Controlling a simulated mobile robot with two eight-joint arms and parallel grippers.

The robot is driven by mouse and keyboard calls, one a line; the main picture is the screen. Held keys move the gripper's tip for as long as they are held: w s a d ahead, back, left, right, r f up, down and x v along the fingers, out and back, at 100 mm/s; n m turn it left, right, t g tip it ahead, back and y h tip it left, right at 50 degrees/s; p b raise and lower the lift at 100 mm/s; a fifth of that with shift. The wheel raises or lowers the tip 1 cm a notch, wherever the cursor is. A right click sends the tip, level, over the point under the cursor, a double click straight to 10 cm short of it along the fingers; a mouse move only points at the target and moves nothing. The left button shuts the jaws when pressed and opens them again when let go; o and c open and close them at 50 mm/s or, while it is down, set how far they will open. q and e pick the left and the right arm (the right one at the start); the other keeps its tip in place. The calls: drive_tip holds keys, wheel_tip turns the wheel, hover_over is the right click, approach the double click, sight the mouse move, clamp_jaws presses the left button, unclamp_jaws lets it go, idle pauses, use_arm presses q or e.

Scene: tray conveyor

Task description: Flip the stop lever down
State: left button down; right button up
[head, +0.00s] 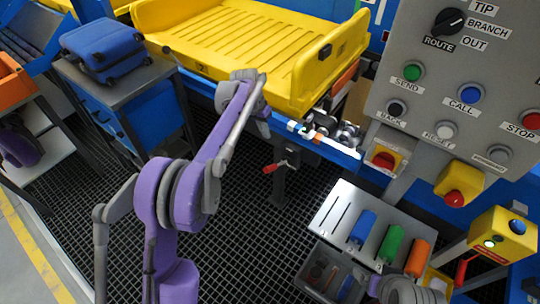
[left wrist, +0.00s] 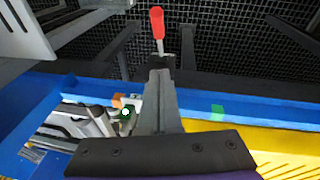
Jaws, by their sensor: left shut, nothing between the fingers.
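A lever with a red handle (head: 270,168) sits under the conveyor's front edge; its handle points left and slightly down in the head view. In the left wrist view the red handle (left wrist: 157,22) lies just beyond my fingertips. My left gripper (head: 264,132) reaches over the conveyor edge, pointing down, close above the lever. In the left wrist view my left gripper (left wrist: 160,68) is shut and empty, and its fingers hide part of the lever's mount. Whether they touch the lever I cannot tell.
A yellow tray (head: 190,52) lies on the blue conveyor behind my left arm. A grey control panel (head: 455,85) with labelled buttons stands at right. A yellow box (head: 500,235) with another red lever (head: 461,271) is at lower right. A blue case (head: 103,47) sits at left.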

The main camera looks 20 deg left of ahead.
use_arm(q)
drive_tip(key=x, duration=0.4)
drive_tip(key=s+x, duration=0.1)
drive_tip(key=x, duration=0.7)
drive_tip(key=shift+s+a+f, duration=0.1)
drive_tip(key=shift+s+a, duration=0.05)
drive_tip(key=shift+s, duration=0.2)
drive_tip(key=shift+s+f, duration=0.45)
drive_tip(key=shift+f, duration=0.05)
use_arm(e)
drive_tip(key=shift+f, duration=0.15)
use_arm(q)
drive_tip(key=shift+f, duration=0.1)
use_arm(e)
drive_tip(key=shift+f, duration=0.1)
use_arm(q)
drive_tip(key=shift+s+a+f+t+b, duration=0.15)
drive_tip(key=shift+s+f+t+b, duration=0.2)
drive_tip(key=shift+b, duration=0.4)
wheel_tip(320, 180, down, 18)
drive_tip(key=s+t+h+b, duration=0.3)
drive_tip(key=t+b, duration=0.3)
drive_tip(key=b, duration=0.9)
drive_tip(key=shift+a+m+t+b, duration=0.3)
drive_tip(key=shift+a+t+b, duration=0.05)
drive_tip(key=shift+a+b, duration=0.1)
use_arm(e)
wheel_tip(320, 180, down, 19)
drive_tip(key=shift+s+g, duration=0.15)
drive_tip(key=shift+g, duration=0.25)
